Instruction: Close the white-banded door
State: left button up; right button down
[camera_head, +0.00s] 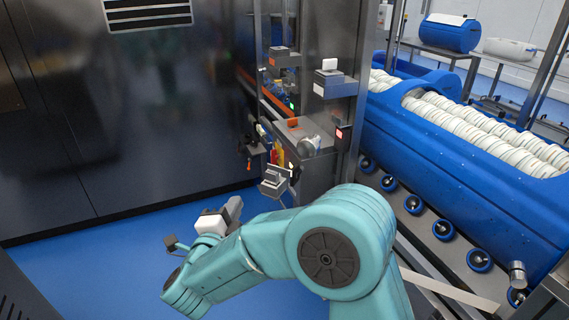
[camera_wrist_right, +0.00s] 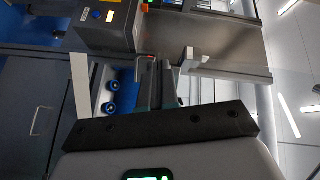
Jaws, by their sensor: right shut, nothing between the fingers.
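A pale white band (camera_head: 450,288) shows low at the right in the head view, partly behind my right arm; the door panel it belongs to is mostly hidden there. In the right wrist view a white band (camera_wrist_right: 80,85) runs beside a dark blue panel (camera_wrist_right: 22,95) with a bar handle (camera_wrist_right: 40,121). I cannot tell how far the door is open. My right gripper (camera_head: 233,207) is left of the white band in the head view, apart from it. Its fingers (camera_wrist_right: 163,78) are together and hold nothing. My left gripper is out of view.
A dark glossy cabinet (camera_head: 120,110) fills the left. A steel station (camera_head: 305,140) with small devices stands ahead of my right gripper. Blue floor (camera_head: 90,265) is open at the lower left.

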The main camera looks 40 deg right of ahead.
aim_at(294, 153)
jog(key=s+d+r+m+g+h, duration=0.2)
jog(key=s+r+m+g+h, duration=0.25)
jog(key=r+m, duration=0.25)
pick_arm(q)
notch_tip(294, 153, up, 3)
jog(key=p, duration=0.3)
pick_arm(e)
jog(key=shift+y, duration=0.45)
jog(key=x, duration=1.3)
jog(key=shift+s+d+f, duration=0.15)
jog(key=shift+s+f, duration=0.05)
jog(key=shift+s, duration=0.2)
jog(key=shift+d, duration=0.15)
